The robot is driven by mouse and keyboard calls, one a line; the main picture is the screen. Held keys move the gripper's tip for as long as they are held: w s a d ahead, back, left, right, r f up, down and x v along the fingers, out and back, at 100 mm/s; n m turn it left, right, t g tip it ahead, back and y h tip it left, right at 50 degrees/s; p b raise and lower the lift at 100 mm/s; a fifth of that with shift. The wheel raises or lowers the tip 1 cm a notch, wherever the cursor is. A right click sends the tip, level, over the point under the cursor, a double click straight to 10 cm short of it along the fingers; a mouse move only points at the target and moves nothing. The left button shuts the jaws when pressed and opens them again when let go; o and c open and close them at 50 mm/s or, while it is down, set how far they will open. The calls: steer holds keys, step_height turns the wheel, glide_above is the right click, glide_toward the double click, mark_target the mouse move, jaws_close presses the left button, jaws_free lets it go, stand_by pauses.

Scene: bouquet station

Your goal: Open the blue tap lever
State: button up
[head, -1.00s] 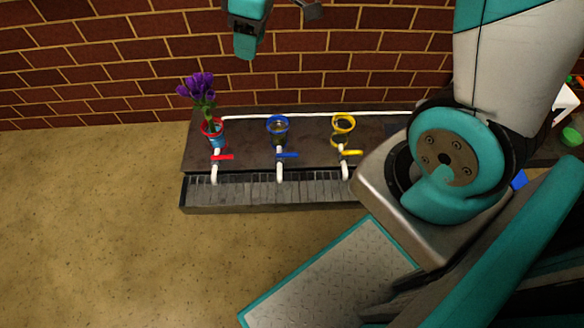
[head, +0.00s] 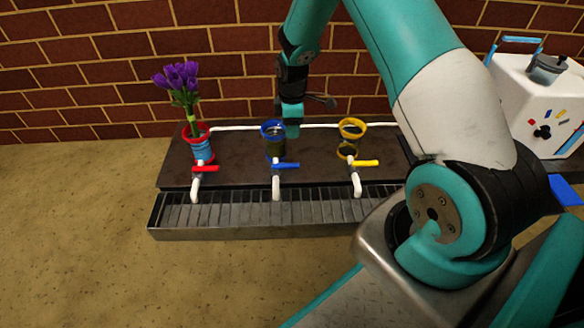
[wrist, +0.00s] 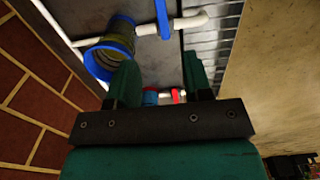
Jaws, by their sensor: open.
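The blue tap lever (head: 286,166) sits on a white pipe (head: 276,189) in front of the blue-rimmed holder (head: 272,132). The lever points right, crosswise to the pipe. In the wrist view the blue lever (wrist: 163,18) shows at the top, beyond my fingers and cut by the frame edge. My gripper (head: 291,128) is above the station near the blue-rimmed holder, behind the lever in the picture. In the wrist view my gripper (wrist: 160,78) has its two fingers apart with nothing held between them. The blue holder (wrist: 110,48) is beside the left finger.
A red lever (head: 206,168) and purple flowers (head: 178,76) in a red-rimmed holder (head: 203,148) stand left. A yellow lever (head: 365,163) and yellow-rimmed holder (head: 352,128) stand right. A grated drain (head: 240,213) runs in front, a brick wall (head: 90,75) behind.

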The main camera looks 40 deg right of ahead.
mark_target(292, 165)
step_height(292, 165, down, 15)
steer(key=b, duration=0.8)
jaws_close()
